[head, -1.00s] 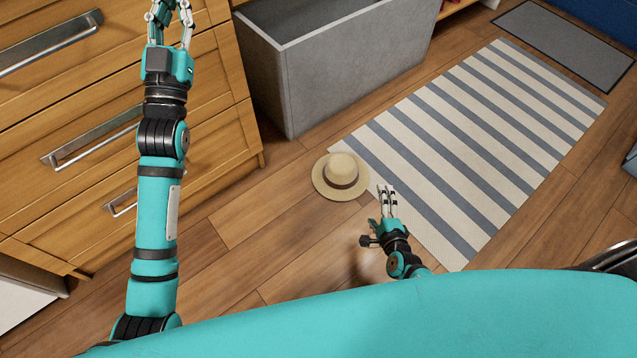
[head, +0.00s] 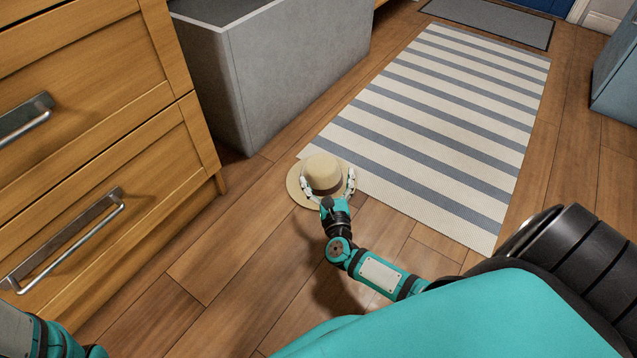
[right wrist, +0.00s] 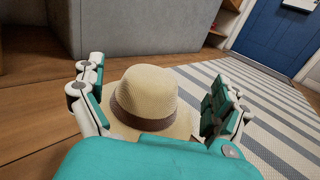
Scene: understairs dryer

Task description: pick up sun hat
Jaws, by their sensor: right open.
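The sun hat (head: 322,172) is straw-coloured with a brown band. It lies brim down on the wooden floor at the near left corner of the striped rug. My right gripper (head: 328,186) is open, low over the near side of the hat, with one finger on each side of the crown. In the right wrist view the hat (right wrist: 147,97) stands between the spread fingers, and I see gaps between them and the crown. Whether a finger touches the brim is unclear. Part of my left arm shows at the lower left in the head view; its gripper is out of view.
A grey bin (head: 285,75) stands just behind the hat. A wooden drawer unit (head: 110,150) with metal handles is on the left. The striped rug (head: 430,120) lies flat to the right, with a grey mat (head: 490,22) beyond. The floor left of the hat is clear.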

